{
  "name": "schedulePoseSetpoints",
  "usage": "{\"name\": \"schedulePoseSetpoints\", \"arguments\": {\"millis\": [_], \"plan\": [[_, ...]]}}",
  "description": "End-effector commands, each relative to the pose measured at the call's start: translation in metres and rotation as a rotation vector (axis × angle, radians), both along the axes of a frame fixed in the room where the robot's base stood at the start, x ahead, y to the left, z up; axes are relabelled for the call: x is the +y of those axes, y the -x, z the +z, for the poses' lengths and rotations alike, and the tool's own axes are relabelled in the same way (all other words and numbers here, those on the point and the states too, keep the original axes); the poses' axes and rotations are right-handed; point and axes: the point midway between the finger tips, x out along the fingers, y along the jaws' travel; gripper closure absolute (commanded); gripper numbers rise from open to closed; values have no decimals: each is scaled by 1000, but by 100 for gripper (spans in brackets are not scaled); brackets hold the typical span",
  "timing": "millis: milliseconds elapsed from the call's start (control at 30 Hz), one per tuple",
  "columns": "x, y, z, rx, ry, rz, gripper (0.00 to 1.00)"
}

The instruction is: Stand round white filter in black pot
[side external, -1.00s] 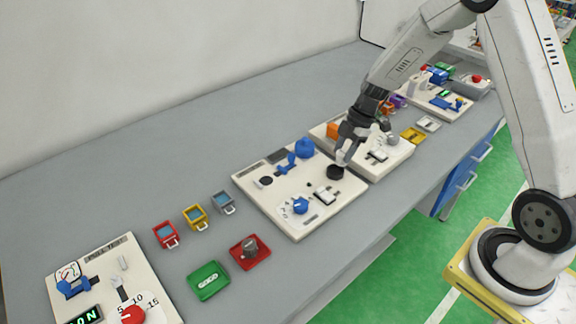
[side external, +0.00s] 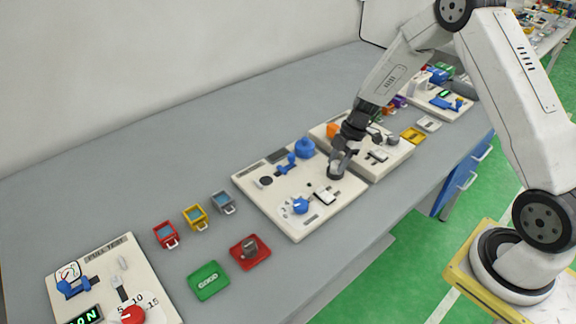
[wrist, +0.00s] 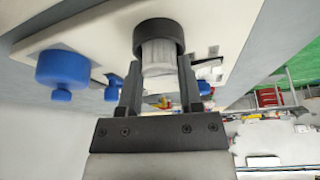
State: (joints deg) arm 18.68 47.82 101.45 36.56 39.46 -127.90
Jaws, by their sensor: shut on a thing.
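The round white filter (wrist: 158,55) is a pale ribbed cylinder between my gripper's fingers in the wrist view. My gripper (wrist: 158,82) is shut on it. The black pot (wrist: 158,33) is a dark round cup directly at the filter's far end. The filter's end appears to be inside the pot's mouth; how deep it sits is hidden. In the side external view, my gripper (side external: 338,163) is low over the pot (side external: 336,173) near the right edge of the middle white board. The filter is mostly hidden by the fingers there.
The middle white board (side external: 272,207) carries a blue knob (side external: 305,147), a blue clamp and a blue dial (side external: 300,206). Another white board (side external: 395,158) adjoins it on the right. Red (side external: 250,252) and green (side external: 208,280) trays lie to the left. The grey bench behind is clear.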

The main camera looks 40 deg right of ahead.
Motion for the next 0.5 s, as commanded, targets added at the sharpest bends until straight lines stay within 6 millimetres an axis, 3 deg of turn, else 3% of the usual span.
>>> {"name": "schedulePoseSetpoints", "arguments": {"millis": [367, 400, 500], "plan": [[0, 0, -3, 1, 0, 0, 100], [0, 0, -3, 1, 0, 0, 51], [0, 0, -3, 0, 0, 0, 19]]}}
